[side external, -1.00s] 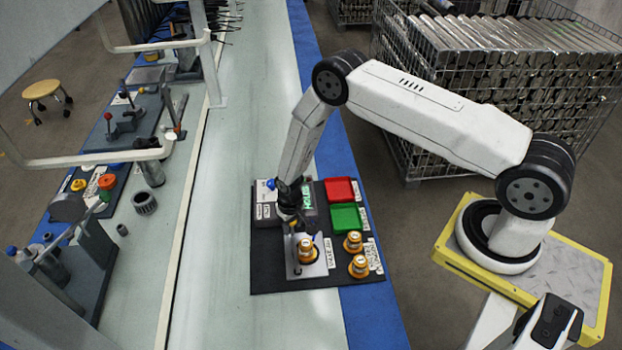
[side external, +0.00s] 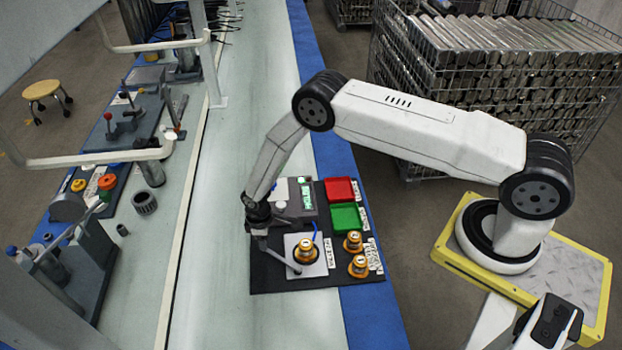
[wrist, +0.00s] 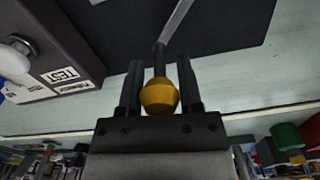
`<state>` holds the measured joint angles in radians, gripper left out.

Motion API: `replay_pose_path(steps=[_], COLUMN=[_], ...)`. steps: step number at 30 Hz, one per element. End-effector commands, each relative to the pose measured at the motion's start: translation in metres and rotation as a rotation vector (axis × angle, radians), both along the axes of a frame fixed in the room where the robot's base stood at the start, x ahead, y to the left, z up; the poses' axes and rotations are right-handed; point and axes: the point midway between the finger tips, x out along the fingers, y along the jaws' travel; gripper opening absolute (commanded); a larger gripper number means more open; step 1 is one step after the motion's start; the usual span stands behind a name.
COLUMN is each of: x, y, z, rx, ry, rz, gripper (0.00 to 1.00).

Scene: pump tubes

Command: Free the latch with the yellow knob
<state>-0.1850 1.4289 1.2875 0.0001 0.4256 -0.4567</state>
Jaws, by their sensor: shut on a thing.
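The yellow knob (wrist: 160,97) sits between the two dark fingers of my gripper (wrist: 162,68) in the wrist view, and the gripper is shut on it. A dark stem runs up from the knob to a grey metal bar (wrist: 177,18). In the side view my gripper (side external: 258,228) is at the left edge of the black board (side external: 265,275). The grey latch bar (side external: 280,258) runs from below the gripper to the front of the light square plate (side external: 318,267), which carries an orange and silver fitting (side external: 306,251). The knob is hidden in the side view.
Two similar orange fittings (side external: 353,241) stand to the right on the board. A red tray (side external: 340,189) and a green tray (side external: 346,217) lie behind them. A grey box with a lit display (side external: 306,193) stands at the back.

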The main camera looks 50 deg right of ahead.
Motion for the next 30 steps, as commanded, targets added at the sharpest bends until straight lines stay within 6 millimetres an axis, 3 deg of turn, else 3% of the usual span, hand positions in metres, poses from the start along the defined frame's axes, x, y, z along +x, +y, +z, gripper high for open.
replay_pose_path(steps=[10,26,27,30], x=[-0.003,-0.005,-0.005,-0.005], y=[0.022,0.027,0.027,0.027], z=[0.0,0.0,0.0,0.0], rx=[0.0,0.0,0.0,0.0], ry=[0.0,0.0,0.0,0.0], rz=[0.191,0.23,0.23,0.228], gripper=[0.0,0.0,0.52,0.81])
